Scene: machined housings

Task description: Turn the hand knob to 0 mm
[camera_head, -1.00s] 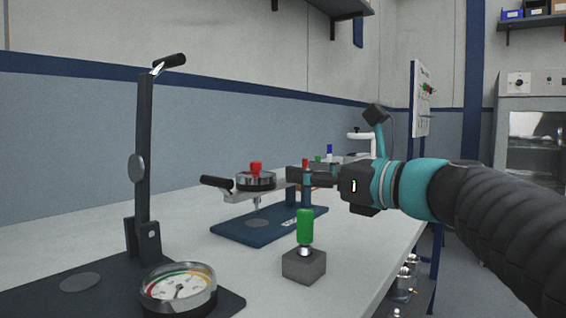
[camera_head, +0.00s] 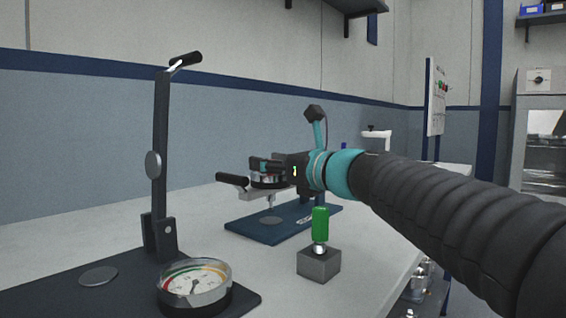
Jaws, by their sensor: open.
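The device with the round dark-rimmed head (camera_head: 268,182) stands on a blue base plate (camera_head: 243,229) in the middle of the table. A black side handle (camera_head: 232,178) sticks out to its left. A red knob topped this head earlier; now my gripper covers most of it. My gripper (camera_head: 263,167) is open, level with the top of the head and right over or beside it. I cannot tell whether the fingers touch the knob. No millimetre scale can be read from here.
A lever stand (camera_head: 160,150) with a round gauge (camera_head: 194,285) stands at the near left. A green-handled tool (camera_head: 320,224) sits upright in a grey block (camera_head: 319,263) below my arm. The table (camera_head: 75,240) is clear behind the lever stand.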

